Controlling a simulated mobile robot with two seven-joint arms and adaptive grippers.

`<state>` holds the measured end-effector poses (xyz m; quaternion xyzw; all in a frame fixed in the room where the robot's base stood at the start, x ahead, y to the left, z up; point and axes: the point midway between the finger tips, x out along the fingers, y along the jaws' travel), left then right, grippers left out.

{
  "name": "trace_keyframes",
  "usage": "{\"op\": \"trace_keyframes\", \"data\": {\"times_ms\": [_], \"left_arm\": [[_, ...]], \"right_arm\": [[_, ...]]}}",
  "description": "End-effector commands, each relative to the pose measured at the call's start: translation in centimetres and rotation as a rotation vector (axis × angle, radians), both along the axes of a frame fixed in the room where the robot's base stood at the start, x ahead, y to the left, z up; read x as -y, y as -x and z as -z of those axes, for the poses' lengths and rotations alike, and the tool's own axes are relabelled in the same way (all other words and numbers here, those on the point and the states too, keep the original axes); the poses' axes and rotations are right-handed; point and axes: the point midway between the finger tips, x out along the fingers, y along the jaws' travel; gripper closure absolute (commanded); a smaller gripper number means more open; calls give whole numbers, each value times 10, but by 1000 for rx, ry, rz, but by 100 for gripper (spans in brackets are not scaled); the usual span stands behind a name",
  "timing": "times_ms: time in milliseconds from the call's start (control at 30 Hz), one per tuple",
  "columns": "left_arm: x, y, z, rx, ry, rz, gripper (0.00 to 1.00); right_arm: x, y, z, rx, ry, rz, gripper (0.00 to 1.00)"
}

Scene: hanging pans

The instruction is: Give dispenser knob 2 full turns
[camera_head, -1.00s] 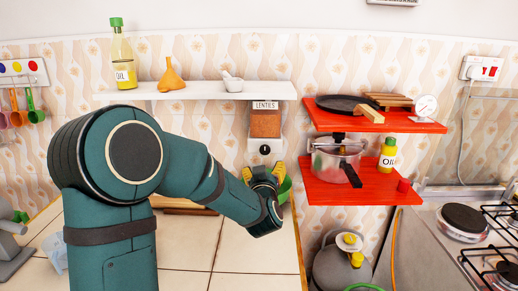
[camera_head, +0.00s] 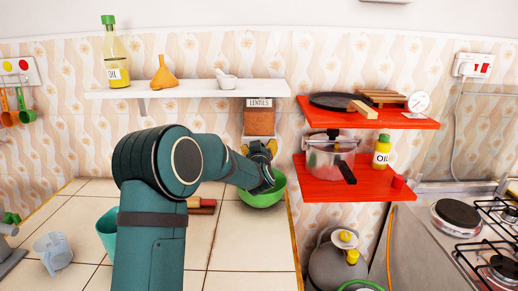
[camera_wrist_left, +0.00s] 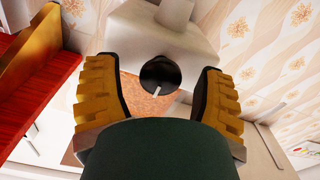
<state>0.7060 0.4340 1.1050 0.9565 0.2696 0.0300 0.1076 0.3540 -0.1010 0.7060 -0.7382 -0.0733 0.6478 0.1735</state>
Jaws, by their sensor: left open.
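The lentils dispenser (camera_head: 260,122) hangs under the white shelf, with a "LENTILS" label and a brown window. In the left wrist view its body (camera_wrist_left: 150,30) is white, and its round black knob (camera_wrist_left: 160,73) carries a white mark. My left gripper (camera_head: 259,147) is at the dispenser's lower front and hides the knob in the head view. In the left wrist view the yellow fingers of my left gripper (camera_wrist_left: 156,82) are open, one on each side of the knob, with visible gaps. My right gripper is not in view.
A green bowl (camera_head: 264,195) stands on the tiled counter (camera_head: 235,235) below the dispenser. The white shelf (camera_head: 190,91) above holds an oil bottle (camera_head: 115,55), a funnel and a mortar. Red shelves (camera_head: 350,184) with a pressure cooker (camera_head: 328,158) are close on the right.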

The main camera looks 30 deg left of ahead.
Motion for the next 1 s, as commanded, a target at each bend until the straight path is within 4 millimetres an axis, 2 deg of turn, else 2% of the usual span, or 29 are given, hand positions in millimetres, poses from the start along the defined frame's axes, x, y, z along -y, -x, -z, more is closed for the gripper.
{"op": "trace_keyframes", "data": {"times_ms": [300,333,367,500,533,1000], "left_arm": [[-1,-2,0,1,-1,0,30],[-1,-2,0,1,-1,0,36],[-1,-2,0,1,-1,0,46],[-1,-2,0,1,-1,0,95],[-1,-2,0,1,-1,0,98],[-1,-2,-2,-52,-87,0,98]], "right_arm": [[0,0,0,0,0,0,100],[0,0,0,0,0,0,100],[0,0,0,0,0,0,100],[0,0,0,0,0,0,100],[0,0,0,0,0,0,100],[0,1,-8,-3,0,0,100]]}}
